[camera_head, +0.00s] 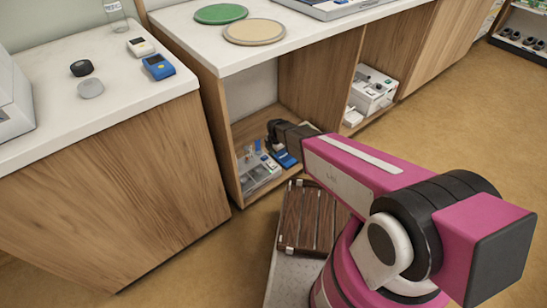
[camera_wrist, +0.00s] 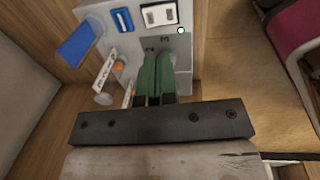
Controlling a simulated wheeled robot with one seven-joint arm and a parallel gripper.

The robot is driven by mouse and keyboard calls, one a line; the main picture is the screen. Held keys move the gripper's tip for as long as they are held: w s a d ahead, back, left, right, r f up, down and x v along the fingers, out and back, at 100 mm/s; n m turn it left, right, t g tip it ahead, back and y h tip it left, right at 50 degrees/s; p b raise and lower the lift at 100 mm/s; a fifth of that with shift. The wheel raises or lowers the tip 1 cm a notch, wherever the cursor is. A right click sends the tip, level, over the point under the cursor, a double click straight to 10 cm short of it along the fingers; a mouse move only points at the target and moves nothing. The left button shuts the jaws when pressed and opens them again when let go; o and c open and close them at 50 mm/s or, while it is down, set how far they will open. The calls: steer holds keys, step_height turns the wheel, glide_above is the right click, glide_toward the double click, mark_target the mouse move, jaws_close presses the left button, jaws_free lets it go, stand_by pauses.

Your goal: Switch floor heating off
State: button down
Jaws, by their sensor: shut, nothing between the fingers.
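A grey control panel (camera_head: 262,178) stands in the open lower compartment of the wooden cabinet. In the wrist view the panel (camera_wrist: 182,84) carries a blue switch (camera_wrist: 122,20), a white switch (camera_wrist: 159,14), a small round light-coloured spot (camera_wrist: 181,30) and levers with orange parts (camera_wrist: 118,66). Small marks on it are too blurred to read, so I cannot tell which control is the floor heating. My gripper (camera_wrist: 160,57) is shut and empty, its green fingers in front of the panel's face below the white switch. Whether they touch it is unclear. In the head view my gripper (camera_head: 277,132) is inside the compartment.
The compartment's wooden side wall (camera_head: 217,128) and the worktop (camera_head: 200,52) enclose the panel closely. A second white device (camera_head: 372,88) sits in the compartment to the right. A slatted wooden piece (camera_head: 312,218) lies by my base. Open floor (camera_head: 465,115) lies to the right.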

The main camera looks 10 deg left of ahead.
mark_target(270, 162)
steer(key=r, duration=0.4)
steer(key=shift+s+d, duration=0.15)
steer(key=shift+d, duration=0.05)
steer(key=shift+f, duration=0.1)
steer(key=shift+w+a, duration=0.45)
steer(key=shift+a, duration=0.1)
steer(key=f, duration=0.4)
steer(key=a+f, duration=0.1)
steer(key=f, duration=0.4)
steer(key=w+f, duration=0.1)
steer(key=f, duration=0.4)
steer(key=shift+a, duration=0.15)
